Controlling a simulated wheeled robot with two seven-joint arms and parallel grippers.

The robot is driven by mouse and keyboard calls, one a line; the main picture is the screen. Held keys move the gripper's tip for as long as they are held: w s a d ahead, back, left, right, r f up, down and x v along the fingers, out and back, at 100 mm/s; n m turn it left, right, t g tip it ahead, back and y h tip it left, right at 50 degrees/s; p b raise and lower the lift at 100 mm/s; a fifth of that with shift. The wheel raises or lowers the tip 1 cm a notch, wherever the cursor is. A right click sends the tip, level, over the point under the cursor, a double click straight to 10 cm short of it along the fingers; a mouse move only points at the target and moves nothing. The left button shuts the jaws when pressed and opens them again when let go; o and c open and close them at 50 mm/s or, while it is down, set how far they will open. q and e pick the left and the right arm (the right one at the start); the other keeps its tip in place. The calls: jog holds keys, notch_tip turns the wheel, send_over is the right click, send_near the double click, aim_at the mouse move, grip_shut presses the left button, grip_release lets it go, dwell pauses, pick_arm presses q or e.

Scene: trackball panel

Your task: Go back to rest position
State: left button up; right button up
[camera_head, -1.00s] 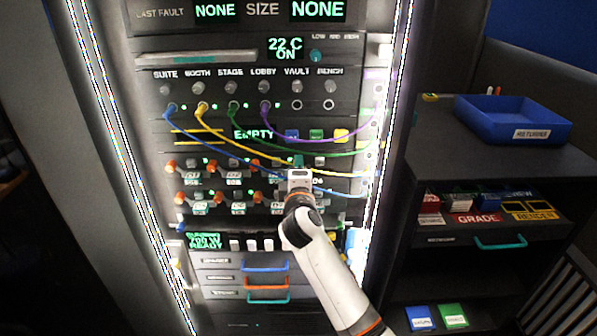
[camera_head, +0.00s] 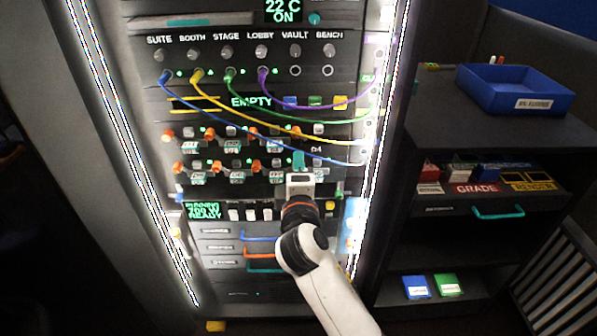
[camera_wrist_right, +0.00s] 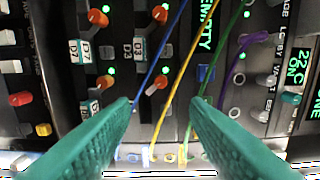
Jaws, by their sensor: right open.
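My right gripper (camera_head: 299,160) is in front of the rack panel (camera_head: 150,98) in the head view, below the patch cables and over the right end of the rows of orange-knobbed switches. Its two teal fingers fill the lower part of the right wrist view (camera_wrist_right: 165,110). They are apart with a clear gap and nothing held between them. Past them show the blue cable (camera_wrist_right: 158,58), the yellow cable (camera_wrist_right: 185,80) and the green cable (camera_wrist_right: 222,45). My left gripper is not in view.
A dark shelf unit (camera_head: 440,125) stands right of the rack, with a blue tray (camera_head: 515,90) on top. Its drawer has a teal handle (camera_head: 498,213). Blue, yellow, green and purple cables hang across the panel. Bright light strips edge the rack.

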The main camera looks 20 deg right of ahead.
dwell(0.4)
notch_tip(320, 180, down, 22)
jog(key=a+g+y, duration=0.2)
jog(key=g+y, duration=0.1)
jog(key=g, duration=0.1)
jog(key=s+f+m+g+p, duration=0.1)
jog(key=s+f, duration=0.2)
jog(key=f, duration=0.3)
jog(key=s+d+f+m+g+y, duration=0.1)
jog(key=s+f+g, duration=0.1)
jog(key=f, duration=0.3)
jog(key=s+f+m+g+p, duration=0.1)
jog(key=s+f, duration=0.2)
jog(key=f, duration=0.3)
jog(key=s+d+f+m+g, duration=0.2)
jog(key=s+f+g, duration=0.1)
jog(key=s+f, duration=0.65)
jog(key=s+d+f+m+g, duration=0.1)
jog(key=s+f, duration=0.3)
jog(key=s, duration=0.6)
jog(key=s+d+f+m+g, duration=0.2)
jog(key=s+f, duration=0.3)
jog(key=s, duration=0.6)
jog(key=s+d+f+m+g+y+p, duration=0.1)
jog(key=s+f+m, duration=0.3)
jog(key=s, duration=0.6)
jog(key=shift+s+d+f+g, duration=0.3)
jog(key=shift+d+f+g, duration=0.35)
jog(key=shift+d, duration=0.25)
